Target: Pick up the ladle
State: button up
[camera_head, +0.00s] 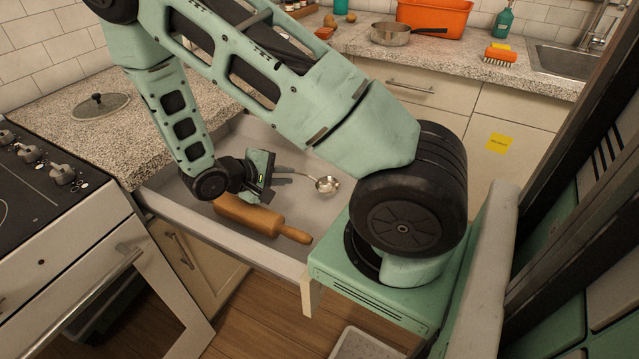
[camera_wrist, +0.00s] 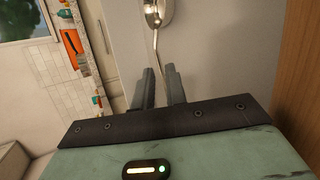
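The ladle (camera_head: 327,184) is metallic, with a round bowl and a thin handle. It is at the open drawer (camera_head: 222,143), its bowl toward the right and its handle running left to my gripper (camera_head: 283,175). In the wrist view the ladle's bowl (camera_wrist: 157,12) is at the top edge, partly cut off. Its handle runs down between the two dark fingers of my gripper (camera_wrist: 160,72). The fingers are close together, shut around the handle. The handle's far end is hidden by the gripper. I cannot tell whether the ladle touches the drawer floor.
A wooden rolling pin (camera_head: 262,217) lies in the drawer just in front of my gripper. The stove (camera_head: 60,210) stands at the left. A lid (camera_head: 98,104) lies on the left counter. A pan (camera_head: 391,33) and an orange tub (camera_head: 433,17) are on the back counter.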

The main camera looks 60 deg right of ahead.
aim_at(305, 177)
jog(key=shift+s+p+x, duration=0.2)
jog(key=shift+p+x, duration=0.05)
jog(key=shift+x, duration=1.2)
jog(key=shift+s+p+x, duration=0.2)
jog(key=shift+s+x, duration=0.05)
jog(key=shift+x, duration=1.2)
jog(key=shift+a, duration=0.1)
grip_shut()
jog(key=shift+r, duration=0.15)
